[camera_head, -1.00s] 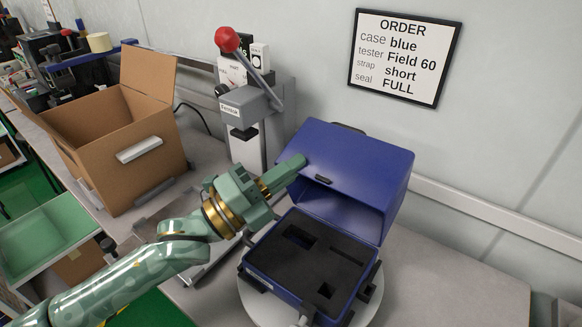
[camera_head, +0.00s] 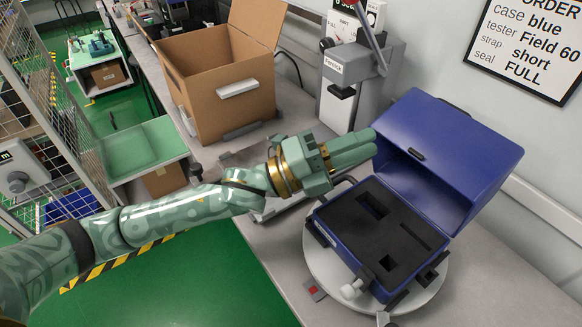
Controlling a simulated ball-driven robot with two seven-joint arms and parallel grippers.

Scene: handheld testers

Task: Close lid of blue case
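The blue case (camera_head: 326,232) sits on a round light turntable (camera_head: 318,268), with its lid (camera_head: 455,140) standing open and tilted back. Black foam (camera_head: 385,232) with several dark cut-outs fills the base; I see no tester in it. A small dark latch (camera_head: 417,154) is on the lid's edge. My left gripper (camera_head: 366,146) is at the left side of the lid, above the base's back left corner. Its fingers lie together with nothing between them. Its tips overlap the lid's left edge in the picture; I cannot tell whether they touch. My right gripper is not in view.
An open cardboard box (camera_head: 215,85) stands on the bench at the back left. A grey lever press (camera_head: 350,90) stands behind my gripper. Dark clamps and a pale knob (camera_head: 352,289) are around the case. A green tray (camera_head: 145,150) is at left. An order sign (camera_head: 530,45) hangs on the wall.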

